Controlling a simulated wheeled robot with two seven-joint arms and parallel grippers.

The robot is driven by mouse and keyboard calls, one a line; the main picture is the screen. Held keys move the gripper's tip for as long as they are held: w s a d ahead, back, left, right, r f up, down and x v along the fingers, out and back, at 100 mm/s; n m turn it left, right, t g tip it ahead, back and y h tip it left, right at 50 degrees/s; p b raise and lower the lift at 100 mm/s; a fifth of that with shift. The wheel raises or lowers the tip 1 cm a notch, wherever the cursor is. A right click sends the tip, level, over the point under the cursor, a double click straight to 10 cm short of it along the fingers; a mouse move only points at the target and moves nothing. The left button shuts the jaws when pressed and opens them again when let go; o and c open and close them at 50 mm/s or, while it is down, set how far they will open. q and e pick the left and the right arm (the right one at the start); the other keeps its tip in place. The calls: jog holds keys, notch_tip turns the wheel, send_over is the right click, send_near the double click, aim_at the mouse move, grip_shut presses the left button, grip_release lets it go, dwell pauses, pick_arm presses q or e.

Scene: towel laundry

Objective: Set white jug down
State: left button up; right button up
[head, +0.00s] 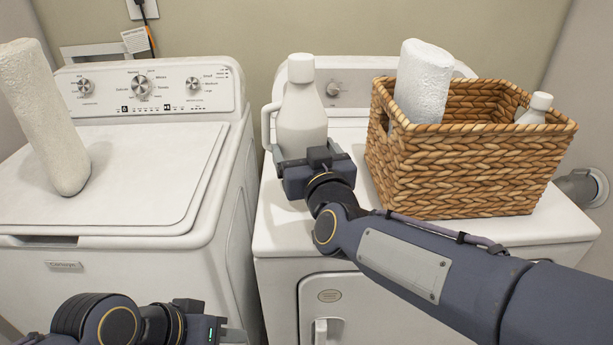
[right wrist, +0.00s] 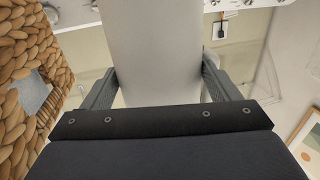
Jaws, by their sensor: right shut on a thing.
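The white jug (head: 302,112) with a cap and a side handle is upright over the left part of the right-hand machine's top (head: 285,225). My right gripper (head: 305,160) is shut on its lower part. In the right wrist view the jug's pale body (right wrist: 155,50) fills the space between the two fingers (right wrist: 157,88). The gripper hides the jug's base, so I cannot tell whether it touches the top. My left gripper (head: 218,332) is low at the bottom edge, away from the jug, its fingers not clear.
A wicker basket (head: 470,170) stands right of the jug, holding a white towel roll (head: 423,80) and a small white bottle (head: 536,108). A washer (head: 120,180) stands left, with another towel roll (head: 45,120) on its lid. The right-hand machine's control panel (head: 345,85) is behind the jug.

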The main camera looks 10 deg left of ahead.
jog(key=shift+w+f, duration=0.15)
jog(key=shift+w, duration=0.1)
jog(key=f, duration=0.1)
jog(key=f+b, duration=0.1)
jog(key=f, duration=0.1)
jog(key=shift+w+f, duration=0.1)
jog(key=shift+w, duration=0.25)
jog(key=shift+f, duration=0.2)
jog(key=shift+s, duration=0.1)
jog(key=shift+f+b, duration=0.3)
jog(key=shift+b, duration=0.1)
jog(key=o, duration=1.5)
jog(key=shift+f, duration=0.1)
jog(key=shift+o, duration=0.2)
